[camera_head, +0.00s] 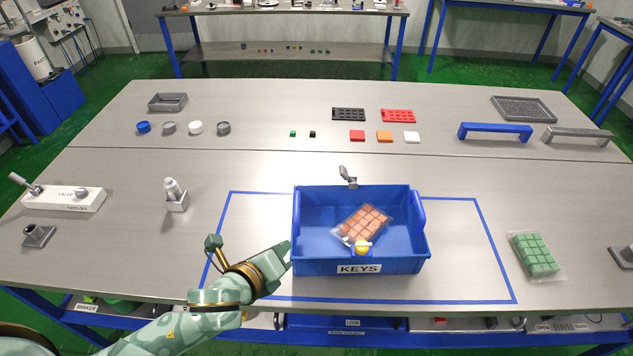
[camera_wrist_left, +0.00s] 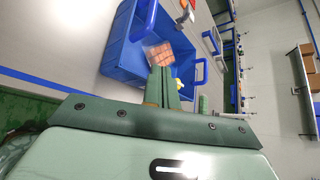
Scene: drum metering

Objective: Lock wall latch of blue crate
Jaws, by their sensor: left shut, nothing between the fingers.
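The blue crate (camera_head: 322,262) stands upright inside a blue tape outline, with a KEYS label on its near wall. A fitting with a yellow knob (camera_head: 362,247) sits at the near wall's top. A grey metal latch piece (camera_head: 347,175) stands at the far wall; I cannot tell its lock state. A bag of orange cubes (camera_head: 363,223) lies in the crate and also shows in the wrist view (camera_wrist_left: 159,54). My left gripper (camera_head: 286,252) is shut and empty, just left of the crate's near-left corner. Its closed fingers show in the wrist view (camera_wrist_left: 164,84). My right gripper is out of view.
A bag of green cubes (camera_head: 535,254) lies right of the crate. Blue handles (camera_head: 418,211) rise on the crate's sides. The table between crate and fitting is clear.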

